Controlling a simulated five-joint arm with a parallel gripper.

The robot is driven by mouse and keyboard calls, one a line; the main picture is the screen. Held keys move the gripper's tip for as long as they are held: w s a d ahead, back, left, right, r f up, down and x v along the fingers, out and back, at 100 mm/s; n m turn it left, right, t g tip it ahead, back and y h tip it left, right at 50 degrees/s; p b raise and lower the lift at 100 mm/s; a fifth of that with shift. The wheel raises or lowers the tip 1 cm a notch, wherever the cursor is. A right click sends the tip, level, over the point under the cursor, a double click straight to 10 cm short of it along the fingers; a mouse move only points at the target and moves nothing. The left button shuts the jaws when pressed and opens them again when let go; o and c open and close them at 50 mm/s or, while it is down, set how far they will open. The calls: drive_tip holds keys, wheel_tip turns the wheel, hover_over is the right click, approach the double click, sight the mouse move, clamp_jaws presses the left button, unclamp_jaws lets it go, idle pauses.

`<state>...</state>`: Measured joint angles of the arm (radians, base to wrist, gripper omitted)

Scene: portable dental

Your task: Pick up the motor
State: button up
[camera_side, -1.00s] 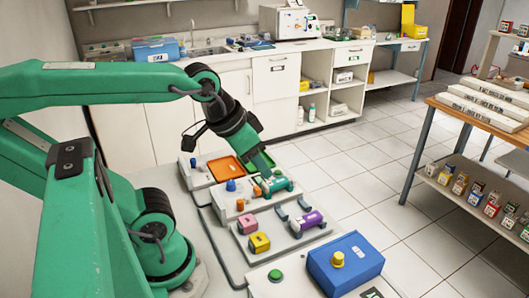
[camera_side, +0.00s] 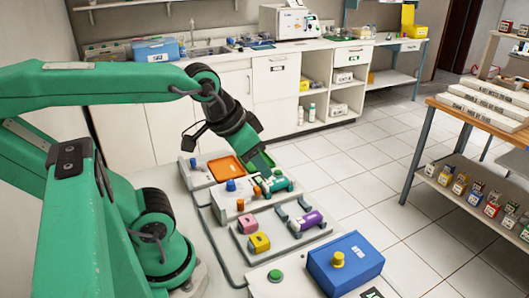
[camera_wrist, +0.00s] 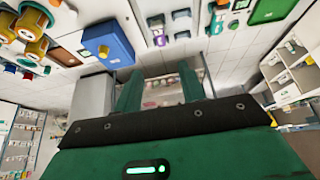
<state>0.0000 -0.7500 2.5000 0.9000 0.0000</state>
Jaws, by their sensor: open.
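A purple cylindrical part (camera_side: 307,220) lies nearer the camera on another panel. No readable label tells me which one is the motor. My gripper (camera_side: 266,170) points down close to the teal part; whether they touch is unclear. In the wrist view, the two green fingers of my gripper (camera_wrist: 160,88) stand apart with nothing held between them. The purple part also shows in the wrist view (camera_wrist: 161,41).
An orange tray (camera_side: 226,168) and a blue knob (camera_side: 231,185) are just left of my gripper. A blue box (camera_side: 345,264) with a yellow knob stands at front right.

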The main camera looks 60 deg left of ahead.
idle(0.3)
drive_tip(key=shift+o, duration=1.4)
drive_tip(key=shift+w+a, duration=0.1)
drive_tip(key=shift+w, duration=0.05)
drive_tip(key=g, duration=0.5)
approach(276, 181)
drive_tip(key=shift+d+f, duration=0.25)
drive_tip(key=shift+d, duration=0.1)
drive_tip(key=shift+w+a+f+g, duration=0.1)
drive_tip(key=shift+a+f+g, duration=0.2)
drive_tip(key=shift+f, duration=1.4)
